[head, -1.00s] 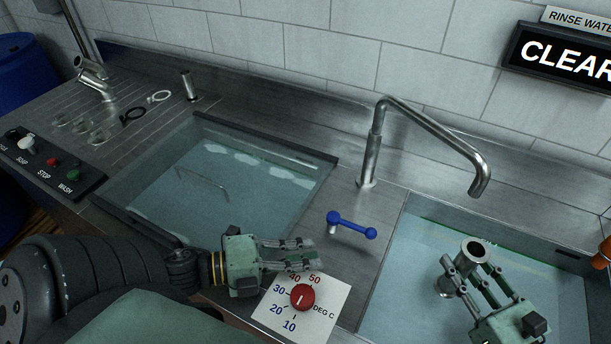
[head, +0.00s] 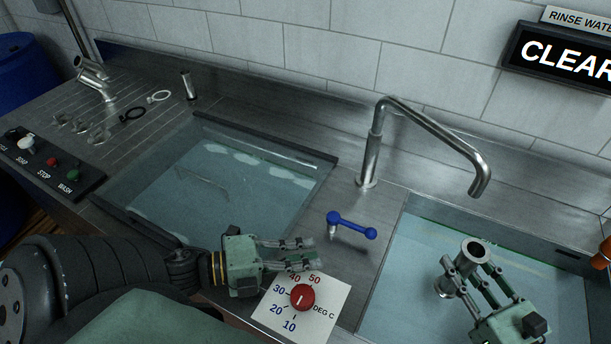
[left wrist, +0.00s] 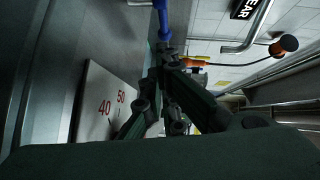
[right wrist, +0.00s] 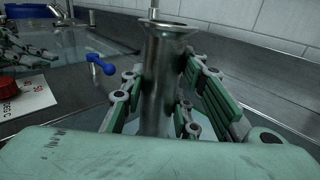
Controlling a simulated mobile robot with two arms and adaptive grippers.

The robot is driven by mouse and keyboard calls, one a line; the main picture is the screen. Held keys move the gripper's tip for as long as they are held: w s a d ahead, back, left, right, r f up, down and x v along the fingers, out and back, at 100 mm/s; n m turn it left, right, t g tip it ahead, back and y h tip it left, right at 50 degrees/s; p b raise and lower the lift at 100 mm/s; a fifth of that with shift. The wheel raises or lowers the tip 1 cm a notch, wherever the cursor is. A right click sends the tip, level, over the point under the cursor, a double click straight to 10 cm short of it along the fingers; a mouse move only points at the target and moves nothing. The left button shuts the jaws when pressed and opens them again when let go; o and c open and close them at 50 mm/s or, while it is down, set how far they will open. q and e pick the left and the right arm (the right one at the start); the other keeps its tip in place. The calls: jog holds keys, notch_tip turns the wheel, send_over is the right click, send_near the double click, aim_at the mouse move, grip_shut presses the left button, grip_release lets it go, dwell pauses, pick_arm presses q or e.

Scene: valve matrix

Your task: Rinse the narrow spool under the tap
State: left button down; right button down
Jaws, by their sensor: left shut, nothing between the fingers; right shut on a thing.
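The narrow spool, a metal tube with a flared end (head: 474,250), is in my right gripper (head: 470,277) over the right basin, below and near the tap spout. It also shows upright between the fingers in the right wrist view (right wrist: 163,80). The tap (head: 372,150) is a bent steel pipe; no stream shows from its spout. Its blue lever (head: 352,226) stands on the deck between the basins. My left gripper (head: 312,252) is shut and empty, just above the white temperature plate (head: 325,318) with its red knob (head: 302,297), apart from the lever.
The right basin (head: 410,260) holds water. The left basin (head: 200,180) holds water with some foam. A branched metal fitting (head: 95,78), rings (head: 133,114) and a small tube (head: 188,85) lie on the drainboard. A button panel (head: 48,165) is at left. A sign (head: 565,60) reads "CLEAR".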

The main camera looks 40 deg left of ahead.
aim_at(466, 266)
pick_arm(q)
jog(key=shift+r+p, duration=0.75)
jog(key=shift+r, duration=0.05)
pick_arm(e)
jog(key=shift+s+d+r, duration=0.45)
jog(key=shift+s+r, duration=0.3)
jog(key=shift+s, duration=0.05)
jog(key=shift+s+d+r, duration=0.45)
jog(key=shift+s+r, duration=0.3)
jog(key=shift+s, duration=0.05)
pick_arm(q)
jog(key=shift+r, duration=0.1)
pick_arm(e)
jog(key=shift+s+d+r, duration=0.4)
jog(key=shift+s+r, duration=0.15)
jog(key=shift+s, duration=0.05)
